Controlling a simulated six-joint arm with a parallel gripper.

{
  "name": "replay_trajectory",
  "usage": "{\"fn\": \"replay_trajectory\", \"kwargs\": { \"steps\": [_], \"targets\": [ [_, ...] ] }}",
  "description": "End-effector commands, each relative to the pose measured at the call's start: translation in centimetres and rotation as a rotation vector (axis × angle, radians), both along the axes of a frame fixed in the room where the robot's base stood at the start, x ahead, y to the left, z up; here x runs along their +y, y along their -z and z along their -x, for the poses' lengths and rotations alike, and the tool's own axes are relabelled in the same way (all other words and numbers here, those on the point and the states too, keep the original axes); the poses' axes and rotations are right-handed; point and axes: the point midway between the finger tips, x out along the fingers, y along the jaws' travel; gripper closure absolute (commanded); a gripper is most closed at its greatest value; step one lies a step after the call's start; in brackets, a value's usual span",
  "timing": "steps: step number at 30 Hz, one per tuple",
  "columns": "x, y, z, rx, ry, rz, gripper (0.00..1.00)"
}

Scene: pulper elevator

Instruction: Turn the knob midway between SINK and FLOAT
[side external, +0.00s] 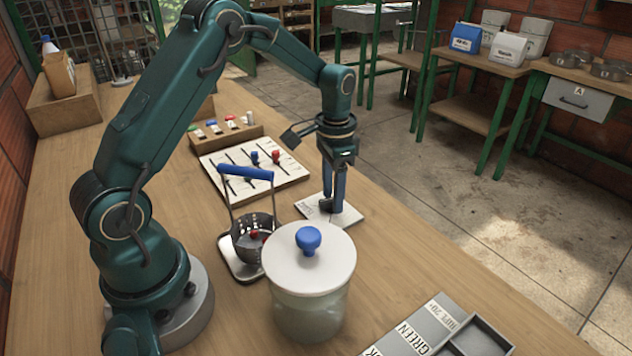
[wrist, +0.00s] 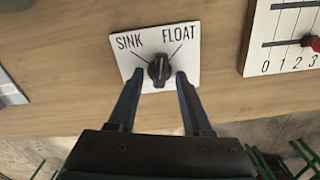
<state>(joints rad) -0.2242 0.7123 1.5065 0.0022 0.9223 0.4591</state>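The black knob (wrist: 159,69) sits on a white plate (wrist: 186,58) in the wrist view. SINK is printed at the upper left of the plate and FLOAT at the upper right, each with a short line. The knob's ridge appears to point roughly up between the two words; its exact angle is hard to tell. My gripper (wrist: 159,74) is open, with one fingertip on each side of the knob and a gap to it. In the side external view my gripper (side external: 331,205) points down over the plate (side external: 349,216) and largely hides the knob.
A white slider board (side external: 290,172) with numbers lies beyond the plate. A strainer with a blue handle (side external: 246,172) and a white-lidded jar (side external: 308,270) stand nearby. A grey labelled tray (side external: 433,322) lies at the front right. The table edge is close to the plate.

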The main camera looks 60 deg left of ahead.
Motion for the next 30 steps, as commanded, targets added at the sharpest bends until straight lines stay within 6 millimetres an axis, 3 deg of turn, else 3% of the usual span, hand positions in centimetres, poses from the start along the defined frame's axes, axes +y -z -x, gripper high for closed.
{"fn": "replay_trajectory", "kwargs": {
  "steps": [1,3,4,11,20,29,30],
  "targets": [
    [0.0,-0.02,-0.01,0.0,0.0,0.0,0.65],
    [0.0,-0.02,-0.01,0.0,0.0,0.0,0.92],
    [0.0,-0.03,-0.01,0.0,0.0,0.0,1.0],
    [0.0,-0.04,-0.02,-0.001,-0.028,0.0,1.0],
    [-0.01,-0.03,-0.05,-0.001,-0.228,0.001,1.0],
    [-0.02,-0.04,-0.07,-0.002,-0.238,0.001,1.0],
    [-0.02,-0.04,-0.07,-0.002,-0.238,0.001,0.65]
  ]
}}
